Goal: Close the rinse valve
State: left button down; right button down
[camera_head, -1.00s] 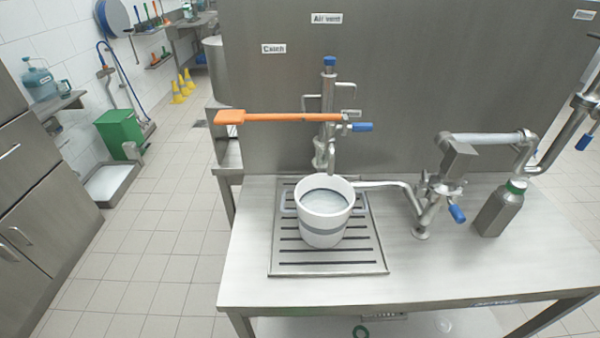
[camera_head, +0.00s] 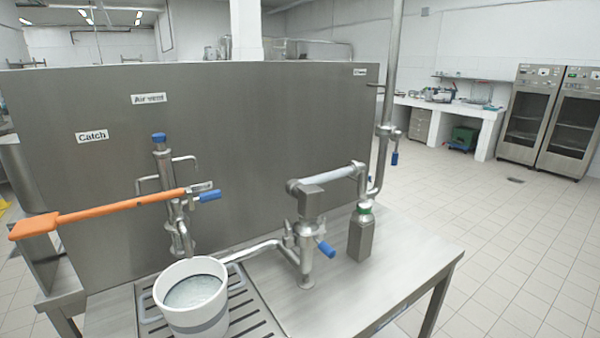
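Several valves with blue handles show in the head view, and I cannot tell for sure which is the rinse valve. One blue handle (camera_head: 209,196) sits on the upright filler pipe by the long orange lever (camera_head: 110,211). Another blue handle (camera_head: 326,249) points down to the right from the pipe stand on the table. A third blue handle (camera_head: 395,158) hangs on the tall pipe at the right. A small label (camera_head: 360,71) near that pipe is too small to read. Neither of my grippers is in view.
A white bucket (camera_head: 193,318) with pale contents stands on the slotted drain grate (camera_head: 262,322). A steel bottle (camera_head: 361,236) with a green neck stands on the steel table (camera_head: 400,262). A steel panel (camera_head: 270,120) stands behind. Open tiled floor lies to the right.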

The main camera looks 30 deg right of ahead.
aim_at(398, 134)
jog(key=z, duration=1.6)
jog(key=i+l, duration=1.65)
jog(key=i+u, duration=0.05)
